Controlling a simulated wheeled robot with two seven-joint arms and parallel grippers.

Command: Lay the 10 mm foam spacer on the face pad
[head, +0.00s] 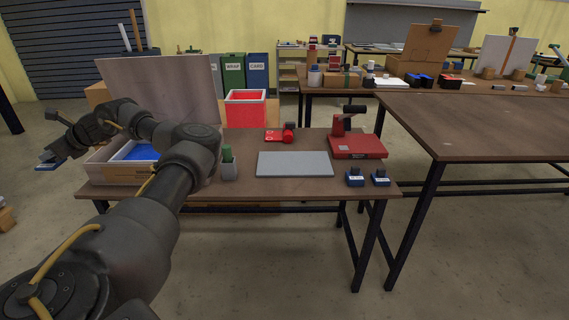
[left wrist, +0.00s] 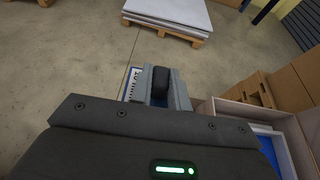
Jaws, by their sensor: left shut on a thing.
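My left gripper (head: 47,156) hangs past the left end of the table, above the floor. It is shut on the dark grip of a small blue block with a white label (left wrist: 130,86); the label is too small to read in full, so I cannot confirm it is the 10 mm spacer. The block also shows in the head view (head: 45,166). A flat grey pad (head: 295,164) lies mid-table, perhaps the face pad. My right gripper is not in view.
An open box (head: 103,172) with a blue inside and raised lid stands at the table's left, partly behind my arm. A grey cup (head: 230,171), a red device (head: 356,147) and a red item (head: 275,135) surround the pad. A pallet (left wrist: 165,28) stands on the floor.

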